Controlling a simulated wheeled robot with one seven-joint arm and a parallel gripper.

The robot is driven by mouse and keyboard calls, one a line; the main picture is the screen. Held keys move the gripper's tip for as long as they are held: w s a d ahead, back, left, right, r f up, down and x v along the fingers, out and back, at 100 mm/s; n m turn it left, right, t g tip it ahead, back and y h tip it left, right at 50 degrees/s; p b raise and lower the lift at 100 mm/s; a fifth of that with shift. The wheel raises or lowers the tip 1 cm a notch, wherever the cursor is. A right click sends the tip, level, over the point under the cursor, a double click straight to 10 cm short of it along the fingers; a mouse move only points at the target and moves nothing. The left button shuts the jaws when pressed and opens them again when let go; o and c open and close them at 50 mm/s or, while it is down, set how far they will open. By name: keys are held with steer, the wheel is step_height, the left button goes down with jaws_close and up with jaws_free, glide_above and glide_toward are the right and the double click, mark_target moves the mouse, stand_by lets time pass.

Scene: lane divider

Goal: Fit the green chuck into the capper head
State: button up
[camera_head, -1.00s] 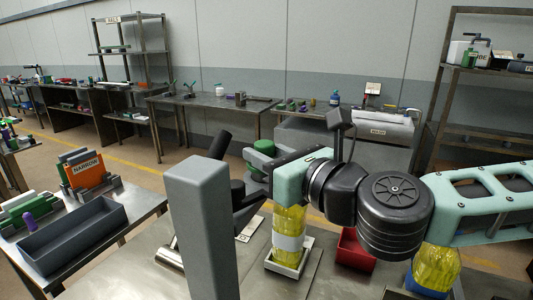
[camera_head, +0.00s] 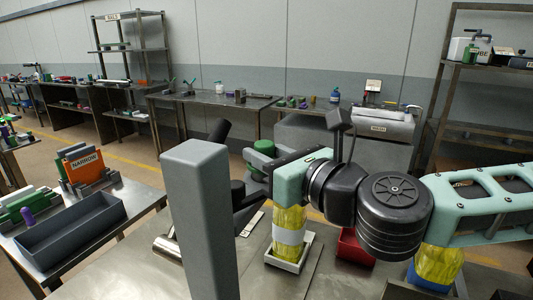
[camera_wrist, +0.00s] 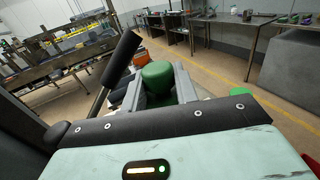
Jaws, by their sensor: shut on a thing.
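The green chuck (camera_wrist: 158,75) sits between the two grey fingers of my gripper (camera_wrist: 160,88) in the wrist view, and the fingers are shut on it. Its rounded top stands above the fingertips. In the head view the green chuck (camera_head: 264,147) shows just left of my teal wrist, above the bench. A grey post (camera_head: 202,215) stands in the foreground, with a black handle (camera_head: 217,136) and dark parts behind it. It looks like part of the capper, but I cannot make out the head's opening. The post hides part of that area.
A yellow item (camera_head: 289,228) stands in a white tray (camera_head: 280,265) below my wrist. A red bin (camera_head: 353,248) is beside it. A grey open bin (camera_head: 70,238) and an orange "NARROW" block (camera_head: 84,164) are on the left table. Another green part (camera_wrist: 238,94) shows right of my fingers.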

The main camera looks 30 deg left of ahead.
steer(key=o, duration=1.1)
steer(key=shift+o, duration=0.2)
steer(key=shift+d, duration=0.15)
steer(key=b+v, duration=0.3)
steer(key=v, duration=1.4)
steer(key=shift+d, duration=0.1)
